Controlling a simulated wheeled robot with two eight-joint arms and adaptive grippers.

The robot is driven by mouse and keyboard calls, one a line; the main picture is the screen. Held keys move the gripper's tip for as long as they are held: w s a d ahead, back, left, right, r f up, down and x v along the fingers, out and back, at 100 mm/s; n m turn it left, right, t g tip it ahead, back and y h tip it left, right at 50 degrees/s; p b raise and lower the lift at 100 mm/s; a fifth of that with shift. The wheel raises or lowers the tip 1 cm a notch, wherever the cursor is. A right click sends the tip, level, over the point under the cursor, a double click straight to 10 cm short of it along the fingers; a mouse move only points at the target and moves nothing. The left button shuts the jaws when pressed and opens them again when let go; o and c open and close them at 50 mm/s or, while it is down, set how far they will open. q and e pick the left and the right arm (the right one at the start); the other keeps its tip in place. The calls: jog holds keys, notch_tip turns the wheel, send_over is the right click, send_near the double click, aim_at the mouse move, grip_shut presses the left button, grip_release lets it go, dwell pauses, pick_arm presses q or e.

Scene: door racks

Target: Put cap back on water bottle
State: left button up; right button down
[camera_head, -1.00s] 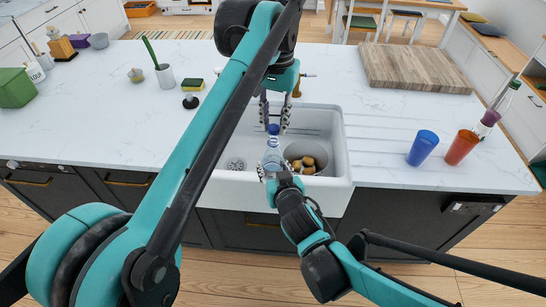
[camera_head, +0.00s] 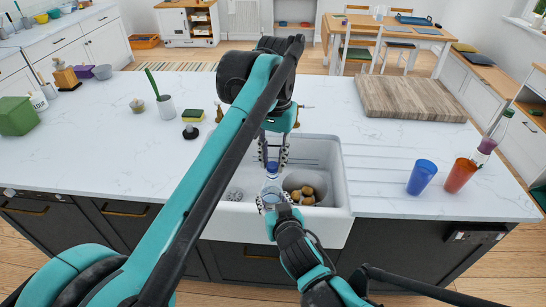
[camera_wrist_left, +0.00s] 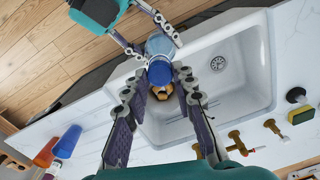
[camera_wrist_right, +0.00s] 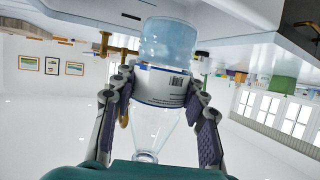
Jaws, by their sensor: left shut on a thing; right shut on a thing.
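The clear water bottle (camera_head: 271,188) is upright over the sink's front edge, with light blue water in its lower part. My right gripper (camera_head: 272,203) is shut around its label area; the right wrist view shows the bottle upside down (camera_wrist_right: 165,42), its clear mouth (camera_wrist_right: 145,156) without a cap. The blue cap (camera_head: 272,166) is between the fingertips of my left gripper (camera_head: 273,155), above the bottle mouth. The left wrist view shows the cap (camera_wrist_left: 160,72) in line with the bottle (camera_wrist_left: 160,46). I cannot tell whether cap and mouth touch.
A blue cup (camera_head: 421,177), an orange cup (camera_head: 460,175) and a bottle (camera_head: 491,140) stand right. A wooden board (camera_head: 410,97) lies behind; a sponge (camera_head: 193,115) is left.

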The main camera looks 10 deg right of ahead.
pick_arm(q)
jog(key=shift+f, duration=0.6)
dwell(0.3)
jog(key=m, duration=0.3)
jog(key=shift+m, duration=0.4)
jog(key=m, duration=2.1)
jog(key=shift+m, duration=0.3)
jog(key=m, duration=0.7)
jog(key=shift+f, duration=0.1)
jog(key=o, duration=0.7)
jog(key=shift+c, duration=0.2)
